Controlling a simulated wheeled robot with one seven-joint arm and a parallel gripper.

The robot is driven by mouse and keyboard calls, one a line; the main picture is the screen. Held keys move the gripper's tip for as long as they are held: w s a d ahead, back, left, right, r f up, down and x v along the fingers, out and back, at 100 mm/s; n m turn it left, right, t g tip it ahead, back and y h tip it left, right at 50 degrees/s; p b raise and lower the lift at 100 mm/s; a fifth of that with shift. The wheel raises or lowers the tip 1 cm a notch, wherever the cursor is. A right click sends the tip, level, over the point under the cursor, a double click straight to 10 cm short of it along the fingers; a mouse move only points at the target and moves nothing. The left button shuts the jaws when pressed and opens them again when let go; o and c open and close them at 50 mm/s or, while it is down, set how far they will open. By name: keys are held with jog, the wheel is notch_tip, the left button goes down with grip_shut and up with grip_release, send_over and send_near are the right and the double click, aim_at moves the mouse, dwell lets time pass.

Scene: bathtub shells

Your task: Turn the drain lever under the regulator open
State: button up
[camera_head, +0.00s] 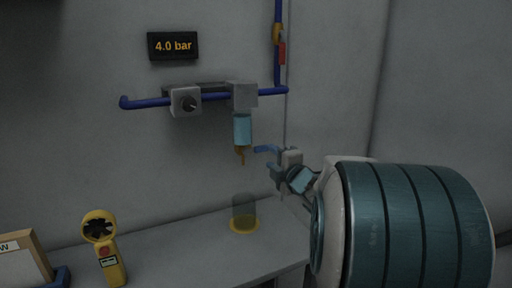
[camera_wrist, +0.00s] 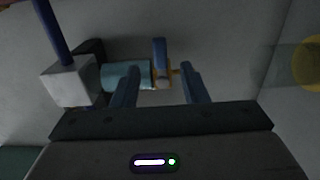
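The regulator (camera_head: 243,97) is a grey block on the blue wall pipe, with a light-blue bowl (camera_head: 242,130) below it. A small brass drain fitting (camera_head: 240,153) hangs under the bowl. In the wrist view the bowl (camera_wrist: 122,75) ends at brass parts with a blue tab (camera_wrist: 160,48) standing across them; it looks like the lever. My gripper (camera_head: 264,159) is open, just right of the drain in the head view. In the wrist view its fingers (camera_wrist: 160,70) are spread, with the drain end seen between their tips. I cannot tell whether they touch it.
A display (camera_head: 173,46) reads 4.0 bar above a grey knob unit (camera_head: 186,101). A translucent cup (camera_head: 244,210) on a yellow ring stands on the bench below the drain. A yellow hand device (camera_head: 104,248) and a framed sign (camera_head: 22,262) are at left. Bare bench lies between.

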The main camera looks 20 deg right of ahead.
aim_at(262, 150)
jog(key=w, duration=0.9)
jog(key=shift+w+a, duration=0.15)
grip_shut()
